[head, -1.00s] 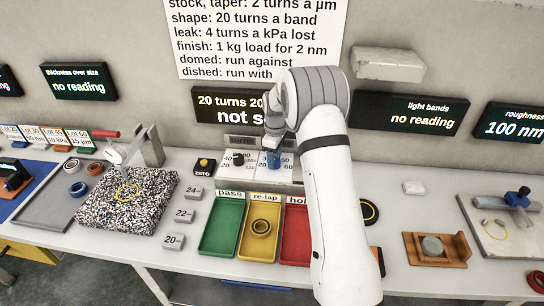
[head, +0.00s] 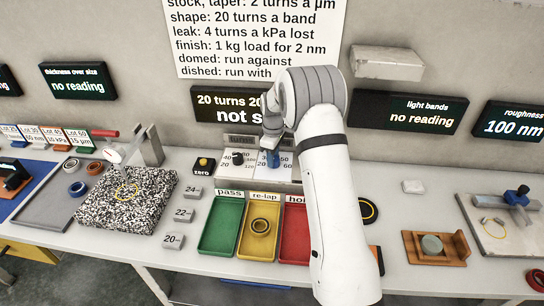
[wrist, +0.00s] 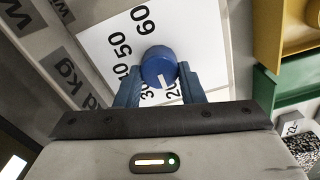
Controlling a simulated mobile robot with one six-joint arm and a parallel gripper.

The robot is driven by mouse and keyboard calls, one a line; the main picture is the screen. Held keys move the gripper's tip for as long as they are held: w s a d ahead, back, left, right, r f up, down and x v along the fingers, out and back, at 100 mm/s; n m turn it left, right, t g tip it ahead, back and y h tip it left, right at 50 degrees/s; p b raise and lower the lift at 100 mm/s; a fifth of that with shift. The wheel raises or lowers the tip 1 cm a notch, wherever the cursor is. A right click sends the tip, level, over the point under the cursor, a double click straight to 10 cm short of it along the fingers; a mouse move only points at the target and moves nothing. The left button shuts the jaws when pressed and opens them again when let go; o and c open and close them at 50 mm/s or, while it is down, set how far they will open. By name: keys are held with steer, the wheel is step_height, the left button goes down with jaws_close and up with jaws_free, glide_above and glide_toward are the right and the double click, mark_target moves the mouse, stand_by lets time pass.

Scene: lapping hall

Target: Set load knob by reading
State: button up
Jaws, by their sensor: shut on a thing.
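The blue load knob (wrist: 158,66) sits between the two fingers of my gripper (wrist: 160,88), shut on it in the wrist view. Its white mark points between the 30 and the 20 on the white dial plate (wrist: 100,45), marked "d kg" at its edge. In the head view my gripper (head: 271,150) is at the right dial of the panel, and the blue there (head: 270,160) is partly hidden by my arm. The roughness display (head: 515,123) reads 100 nm. The wall chart (head: 255,40) says "finish: 1 kg load for 2 nm".
A black knob (head: 238,158) is left of the load dial. Green (head: 220,228), yellow (head: 258,245) and red (head: 294,240) trays lie in front. The light bands display (head: 410,114) shows no reading.

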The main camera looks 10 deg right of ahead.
steer(key=shift+w+d+m+b, duration=0.15)
steer(key=shift+m+b, duration=0.15)
steer(key=shift+m, duration=0.4)
steer(key=shift+s+d+m+b, duration=0.15)
steer(key=shift+m+b, duration=0.1)
steer(key=shift+m, duration=0.45)
steer(key=m+b, duration=0.1)
steer(key=m, duration=0.2)
steer(key=shift+w+m, duration=0.1)
steer(key=shift+m, duration=0.2)
steer(key=m, duration=0.3)
steer(key=shift+m+b, duration=0.3)
steer(key=m, duration=0.3)
steer(key=shift+m, duration=0.4)
steer(key=m+b, duration=0.1)
steer(key=m, duration=0.5)
steer(key=shift+a, duration=0.1)
steer(key=m, duration=0.3)
steer(key=shift+a+m, duration=0.1)
steer(key=shift+m, duration=1.8)
steer(key=shift+r, duration=0.2)
